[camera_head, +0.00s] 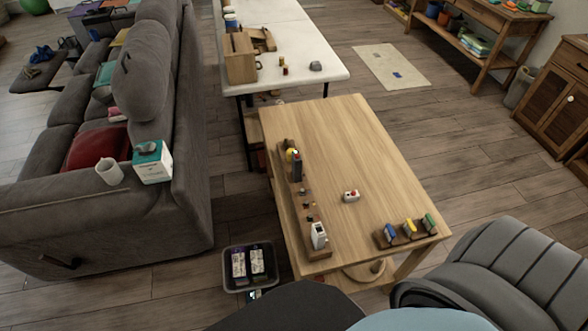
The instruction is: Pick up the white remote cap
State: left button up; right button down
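Two small white items are on the wooden table (370,135). One is a low white block with red on it (351,196), lying alone near the middle. The other is a taller white item with a dark patch (319,236), upright at the near end of a long wooden board (310,212) along the table's left side. They are too small to tell which, if either, is the white remote cap. Neither of my grippers is in view.
The board also bears a dark item with red (297,167). A small rack (406,238) holds blue, yellow and green items at the near right corner. A grey sofa (190,120) stands left, a grey chair (500,275) near right, a black bin (249,267) on the floor.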

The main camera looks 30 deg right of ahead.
aim_at(348, 197)
jog(key=z, duration=1.9)
jog(key=i, duration=0.15)
jog(key=u, duration=0.3)
